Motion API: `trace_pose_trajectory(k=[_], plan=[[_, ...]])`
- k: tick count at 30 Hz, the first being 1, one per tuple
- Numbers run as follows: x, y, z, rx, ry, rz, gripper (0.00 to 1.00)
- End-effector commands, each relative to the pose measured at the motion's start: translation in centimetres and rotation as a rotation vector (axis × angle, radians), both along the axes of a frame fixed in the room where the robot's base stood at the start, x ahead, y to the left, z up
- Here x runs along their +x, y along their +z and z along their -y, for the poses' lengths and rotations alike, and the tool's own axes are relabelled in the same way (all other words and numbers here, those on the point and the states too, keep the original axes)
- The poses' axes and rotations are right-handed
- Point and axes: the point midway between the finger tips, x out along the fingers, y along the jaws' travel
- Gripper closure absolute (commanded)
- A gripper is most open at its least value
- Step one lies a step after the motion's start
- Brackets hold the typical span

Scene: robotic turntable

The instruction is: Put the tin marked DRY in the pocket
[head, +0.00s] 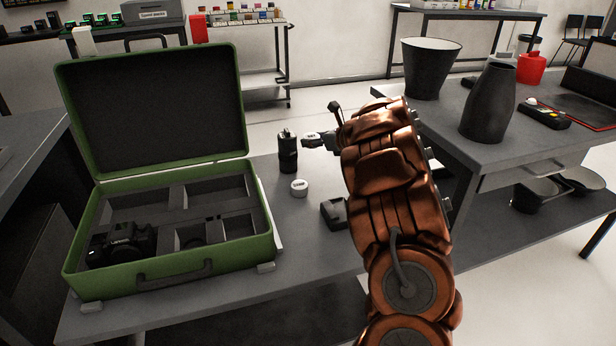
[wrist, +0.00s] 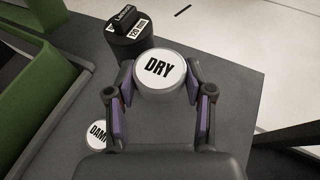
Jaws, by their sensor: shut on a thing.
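The tin marked DRY (wrist: 160,69) has a white lid and sits between the fingers of my gripper (wrist: 160,88), which is shut on it. In the head view, my gripper (head: 320,139) is at the far part of the table, right of a black cylinder, partly hidden by my arm. How high the tin is above the table is hard to tell. The green case (head: 262,243) stands open at the left, its inside split by grey dividers into pockets. The back pockets (head: 140,205) look empty. A black camera (head: 122,243) fills the front left pocket.
A white-lidded tin, apparently marked DAMP (head: 299,187), stands between the case and my arm. The tall black cylinder (head: 288,153) stands behind it, and a small dark box (head: 335,212) lies nearer. The raised case lid (head: 155,110) blocks the back left.

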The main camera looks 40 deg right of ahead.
Motion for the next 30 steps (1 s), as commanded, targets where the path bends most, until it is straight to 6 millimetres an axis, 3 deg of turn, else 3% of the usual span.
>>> trace_pose_trajectory(k=[5, 12, 30], plan=[[-0.1, -1.6, 0.4, 0.004, 0.002, 0.0, 0.82], [0.3, -5.6, -0.2, 0.005, 0.012, -0.002, 0.82], [0.2, -10.7, -0.1, 0.003, 0.008, -0.001, 0.82]])
